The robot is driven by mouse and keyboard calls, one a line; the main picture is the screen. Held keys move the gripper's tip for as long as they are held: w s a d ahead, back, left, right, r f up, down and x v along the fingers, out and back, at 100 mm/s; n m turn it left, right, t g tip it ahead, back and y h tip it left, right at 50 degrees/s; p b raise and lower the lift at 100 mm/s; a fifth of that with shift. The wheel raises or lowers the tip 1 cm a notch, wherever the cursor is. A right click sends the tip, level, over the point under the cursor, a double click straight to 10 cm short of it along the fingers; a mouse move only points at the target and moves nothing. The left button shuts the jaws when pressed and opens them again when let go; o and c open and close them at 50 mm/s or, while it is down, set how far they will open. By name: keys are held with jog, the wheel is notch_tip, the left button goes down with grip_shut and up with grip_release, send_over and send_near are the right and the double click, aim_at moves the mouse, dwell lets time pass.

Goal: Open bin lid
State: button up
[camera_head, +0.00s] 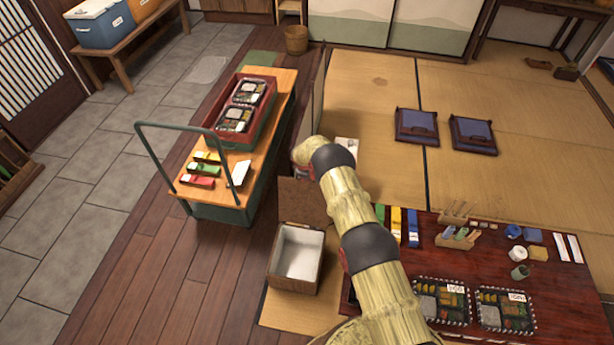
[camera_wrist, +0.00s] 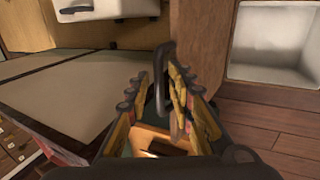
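The bin (camera_head: 271,271) is a brown box with a white, empty-looking inside, standing on the floor left of my arm. Its brown lid (camera_head: 303,203) stands raised at the far side, so the mouth is uncovered. The bin's white inside also shows at the upper right of the wrist view (camera_wrist: 275,45), with a brown wood panel, apparently the lid (camera_wrist: 200,45), beside it. My gripper (camera_wrist: 160,105) has its fingers apart with no object clearly held; a dark loop shows between or beyond them, and I cannot tell whether they touch it. In the head view my arm hides the fingers.
A green-framed trolley (camera_head: 261,139) with a tall handle and a red tray (camera_head: 212,131) stands beyond the bin. The dark low table (camera_head: 560,290) at right holds lunch trays, cups and bottles. Wooden floor left of the bin is clear.

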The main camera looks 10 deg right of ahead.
jog(key=shift+s+f, duration=0.15)
jog(key=v, duration=1.2)
dwell(0.4)
